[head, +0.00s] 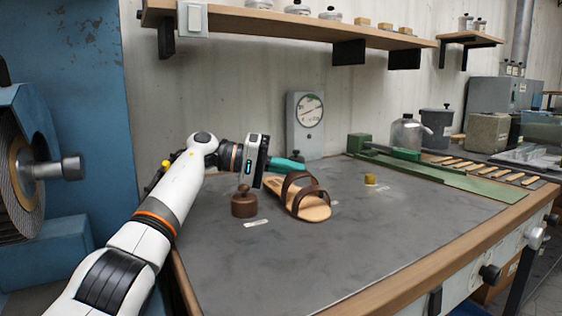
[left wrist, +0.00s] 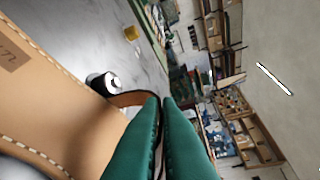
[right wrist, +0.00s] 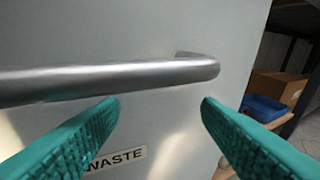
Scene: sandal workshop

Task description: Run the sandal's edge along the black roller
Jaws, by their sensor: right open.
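A brown sandal (head: 313,208) with dark straps stands on the grey bench top in the head view, its tan sole tilted. The sole (left wrist: 60,100) fills the left of the left wrist view. My left gripper (head: 284,164) is at the sandal's strap; in the left wrist view its green fingers (left wrist: 162,105) are closed together on the dark strap (left wrist: 137,97). A dark grey roller (head: 71,168) sits on a shaft of the blue machine at left, apart from the sandal; I cannot tell if it is the black roller. My right gripper (right wrist: 160,105) is open and empty.
The right fingers are near a metal bar handle (right wrist: 110,82) on a panel marked WASTE. A dial gauge (head: 305,122) stands behind. A brass cup (head: 370,180) is to the right. The bench front is clear.

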